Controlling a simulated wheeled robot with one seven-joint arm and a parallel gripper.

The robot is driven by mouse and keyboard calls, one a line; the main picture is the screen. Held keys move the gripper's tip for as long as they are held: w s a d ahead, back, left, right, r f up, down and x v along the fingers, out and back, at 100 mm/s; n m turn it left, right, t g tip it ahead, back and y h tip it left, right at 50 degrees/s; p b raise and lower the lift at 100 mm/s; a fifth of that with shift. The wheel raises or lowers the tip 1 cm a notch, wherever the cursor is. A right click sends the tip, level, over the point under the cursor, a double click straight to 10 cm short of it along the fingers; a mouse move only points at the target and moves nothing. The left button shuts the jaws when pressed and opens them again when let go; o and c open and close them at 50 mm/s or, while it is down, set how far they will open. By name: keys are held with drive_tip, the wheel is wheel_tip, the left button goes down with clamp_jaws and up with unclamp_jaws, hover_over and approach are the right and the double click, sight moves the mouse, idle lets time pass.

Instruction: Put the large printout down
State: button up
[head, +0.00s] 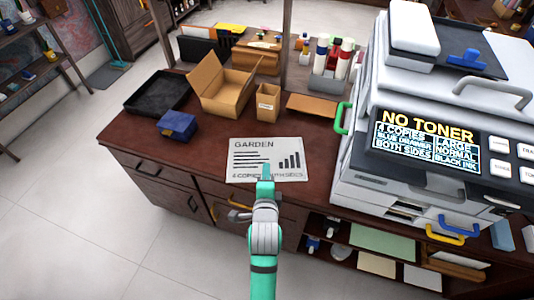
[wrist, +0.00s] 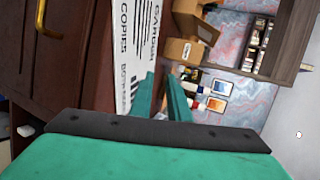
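The large printout (head: 262,150) is a white sheet headed GARDEN, with text lines and a bar chart. It lies face up on the brown desk (head: 205,150), near the front edge and left of the printer. It also shows at a steep slant in the wrist view (wrist: 128,45). My gripper (head: 266,171) is over the sheet's lower edge in the head view and covers a little of its bottom line. In the wrist view, the two green fingers (wrist: 163,95) are apart with nothing seen between them, and the sheet is left of them.
A large printer (head: 400,190) reading NO TONER fills the right of the desk. An open cardboard box (head: 225,90), a small carton (head: 268,103), a black tray (head: 157,92) and a blue box (head: 178,126) stand behind and left. Bare desk lies left of the sheet.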

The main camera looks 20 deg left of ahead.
drive_tip(key=shift+s, duration=0.2)
drive_tip(key=shift+r, duration=0.15)
wheel_tip(320, 180, up, 7)
drive_tip(key=s, duration=0.2)
drive_tip(key=shift+s+d, duration=0.35)
drive_tip(key=shift+d, duration=0.05)
